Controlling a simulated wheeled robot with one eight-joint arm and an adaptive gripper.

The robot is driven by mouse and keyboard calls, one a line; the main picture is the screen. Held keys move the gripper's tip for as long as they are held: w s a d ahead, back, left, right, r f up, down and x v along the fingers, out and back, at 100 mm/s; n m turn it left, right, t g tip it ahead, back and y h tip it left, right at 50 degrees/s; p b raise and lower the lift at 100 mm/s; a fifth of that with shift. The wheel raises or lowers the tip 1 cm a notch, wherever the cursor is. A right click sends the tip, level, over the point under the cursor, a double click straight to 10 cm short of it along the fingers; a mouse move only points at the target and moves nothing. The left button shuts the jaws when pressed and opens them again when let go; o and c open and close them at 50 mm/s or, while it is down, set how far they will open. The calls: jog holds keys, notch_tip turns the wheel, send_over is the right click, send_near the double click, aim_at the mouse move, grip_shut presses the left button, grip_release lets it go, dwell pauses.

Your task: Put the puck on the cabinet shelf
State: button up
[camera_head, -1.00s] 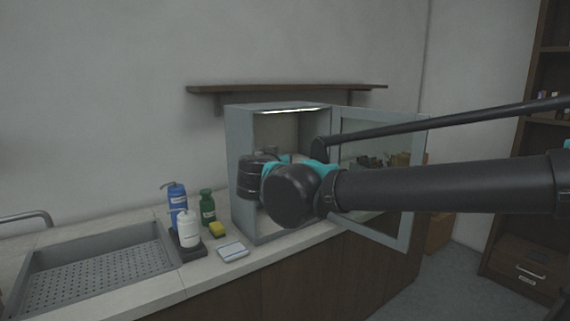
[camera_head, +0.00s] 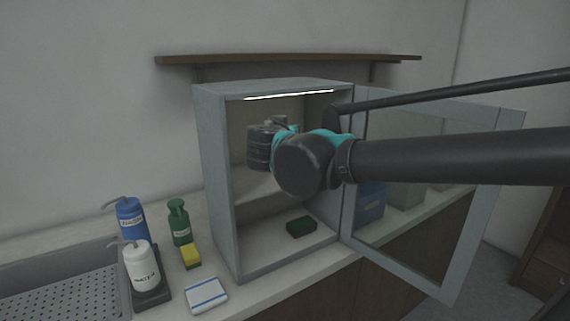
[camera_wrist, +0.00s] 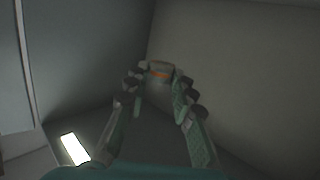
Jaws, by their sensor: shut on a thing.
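The puck (camera_wrist: 161,68), a small round grey piece with an orange band, is between my fingertips in the wrist view. My gripper (camera_wrist: 158,78) is shut on it. The open cabinet (camera_head: 218,190) stands on the counter in the head view. Its shelf (camera_head: 254,183) divides it into an upper and a lower compartment. My wrist is at the upper opening, above the shelf level. My fingers and the puck are hidden behind my wrist in the head view. I cannot tell the gap between puck and shelf.
The glass door (camera_head: 440,190) is swung open to the right, beside my arm. A dark green block (camera_head: 301,226) lies on the cabinet floor. A blue bottle (camera_head: 131,220), white bottle (camera_head: 141,266), green bottle (camera_head: 179,222) and yellow sponge (camera_head: 191,256) stand left. A wall shelf (camera_head: 280,59) is above.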

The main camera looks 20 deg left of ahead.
notch_tip(320, 180, down, 10)
jog(key=shift+r, duration=0.15)
dwell(0.4)
jog(key=o, duration=0.9)
jog(key=shift+o, duration=0.2)
jog(key=shift+s, duration=0.2)
jog(key=v, duration=1.1)
jog(key=shift+s, duration=0.25)
jog(key=shift+d, duration=0.1)
